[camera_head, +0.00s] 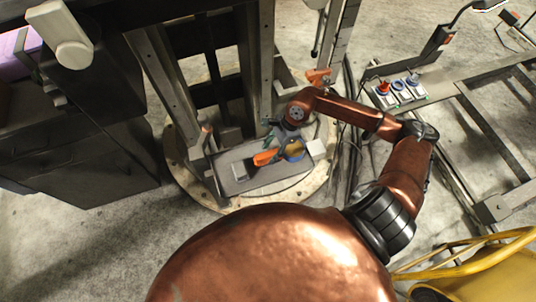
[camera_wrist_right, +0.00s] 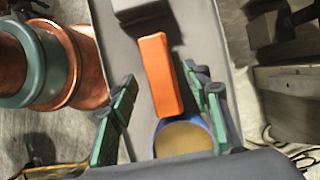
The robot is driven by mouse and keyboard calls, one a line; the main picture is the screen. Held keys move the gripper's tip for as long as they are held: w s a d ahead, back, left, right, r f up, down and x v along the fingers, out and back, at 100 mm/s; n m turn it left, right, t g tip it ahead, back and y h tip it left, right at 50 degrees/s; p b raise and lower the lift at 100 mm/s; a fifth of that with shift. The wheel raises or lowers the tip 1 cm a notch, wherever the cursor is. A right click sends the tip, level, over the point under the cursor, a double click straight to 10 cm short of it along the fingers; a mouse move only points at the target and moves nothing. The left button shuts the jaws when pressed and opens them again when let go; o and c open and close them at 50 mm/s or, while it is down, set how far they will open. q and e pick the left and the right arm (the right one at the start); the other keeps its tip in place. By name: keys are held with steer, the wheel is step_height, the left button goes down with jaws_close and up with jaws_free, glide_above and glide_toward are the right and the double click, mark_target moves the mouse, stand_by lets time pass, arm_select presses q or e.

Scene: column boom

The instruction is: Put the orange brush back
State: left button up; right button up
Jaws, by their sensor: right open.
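The orange brush (camera_head: 265,158) shows as an orange block on a grey tray (camera_head: 268,180) at the foot of the column. In the right wrist view the orange brush (camera_wrist_right: 162,78) lies beside a blue-rimmed round container (camera_wrist_right: 184,140) with a tan inside. This container also shows in the head view (camera_head: 295,151). My right gripper (camera_head: 277,137) is open above the tray, with its green fingers (camera_wrist_right: 160,76) on either side of the brush in the picture. Their height over it and any contact cannot be told. My left gripper is not in view.
Steel column posts (camera_head: 173,80) rise behind the tray. A panel with knobs (camera_head: 398,90) and a yellow tubular frame (camera_head: 470,255) stand at right.

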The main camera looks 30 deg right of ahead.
steer(key=v, duration=0.9)
steer(key=shift+r, duration=0.2)
